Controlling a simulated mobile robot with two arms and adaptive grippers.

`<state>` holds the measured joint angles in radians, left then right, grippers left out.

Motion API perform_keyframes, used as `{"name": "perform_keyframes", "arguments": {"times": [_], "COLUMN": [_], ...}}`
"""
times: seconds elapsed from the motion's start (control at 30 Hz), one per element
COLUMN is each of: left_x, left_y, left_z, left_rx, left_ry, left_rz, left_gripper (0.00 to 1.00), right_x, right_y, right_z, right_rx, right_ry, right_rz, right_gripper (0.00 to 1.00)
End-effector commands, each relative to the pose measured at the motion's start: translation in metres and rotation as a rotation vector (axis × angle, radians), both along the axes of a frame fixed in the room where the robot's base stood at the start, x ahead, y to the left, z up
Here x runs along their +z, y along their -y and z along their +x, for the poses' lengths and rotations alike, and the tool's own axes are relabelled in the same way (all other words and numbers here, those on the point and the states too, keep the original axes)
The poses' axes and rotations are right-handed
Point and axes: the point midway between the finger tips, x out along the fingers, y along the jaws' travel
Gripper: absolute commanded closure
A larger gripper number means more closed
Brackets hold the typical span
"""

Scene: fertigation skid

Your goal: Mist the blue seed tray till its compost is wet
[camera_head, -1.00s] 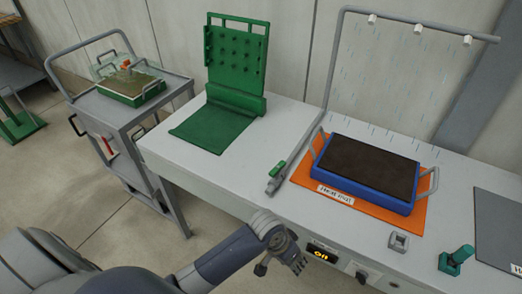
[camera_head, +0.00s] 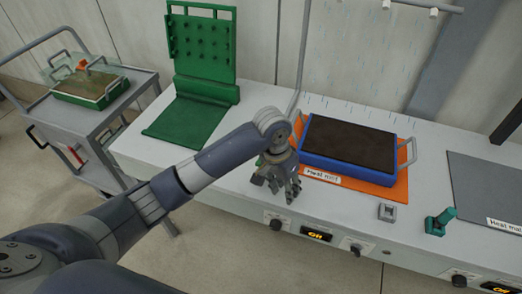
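The blue seed tray (camera_head: 345,169) sits on an orange mat (camera_head: 396,194) on the bench, with grey handles at its ends. Its compost (camera_head: 350,144) is dark brown; I cannot tell if it is wet. Overhead nozzles (camera_head: 433,12) show at the top edge, with thin pale streaks in the air below. My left gripper (camera_head: 278,187) hangs just left of the tray's front corner, its fingers apart and pointing down. It hides most of the green-levered valve at the foot of the grey pipe (camera_head: 299,62); contact cannot be told. My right gripper is out of view.
A green pegged stand (camera_head: 203,50) with a green mat is at the bench's left. A trolley (camera_head: 112,118) holds a green covered tray. A small grey block (camera_head: 386,212), a teal-handled item (camera_head: 440,220) and a grey mat (camera_head: 485,185) are to the right. Bench displays (camera_head: 316,234) read "Off".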

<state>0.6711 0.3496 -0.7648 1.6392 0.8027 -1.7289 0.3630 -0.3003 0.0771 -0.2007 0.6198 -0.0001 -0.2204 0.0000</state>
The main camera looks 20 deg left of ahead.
Motion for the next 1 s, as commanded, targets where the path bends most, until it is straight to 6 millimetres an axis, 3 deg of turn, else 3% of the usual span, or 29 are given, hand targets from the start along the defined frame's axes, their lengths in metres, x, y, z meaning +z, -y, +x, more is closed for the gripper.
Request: {"name": "perform_keyframes", "arguments": {"times": [0.1,0.3,0.53,0.77,1.0], "left_x": [0.030,0.082,0.120,0.108,0.062], "left_y": [-0.022,-0.060,-0.086,-0.089,-0.088], "left_z": [0.032,0.071,0.090,0.091,0.090], "left_rx": [0.046,0.158,0.248,0.259,0.258], "left_ry": [-0.019,-0.054,-0.072,-0.079,-0.078], "left_rz": [0.061,0.134,0.164,0.167,0.167], "left_gripper": [0.65,0.65,0.65,0.65,0.65], "right_x": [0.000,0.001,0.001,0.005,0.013], "right_y": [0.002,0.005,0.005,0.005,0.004], "right_z": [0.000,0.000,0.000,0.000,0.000], "right_rx": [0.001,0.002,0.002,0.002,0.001], "right_ry": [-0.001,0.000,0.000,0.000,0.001], "right_rz": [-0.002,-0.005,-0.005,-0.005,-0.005], "right_gripper": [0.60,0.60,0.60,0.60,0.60]}}
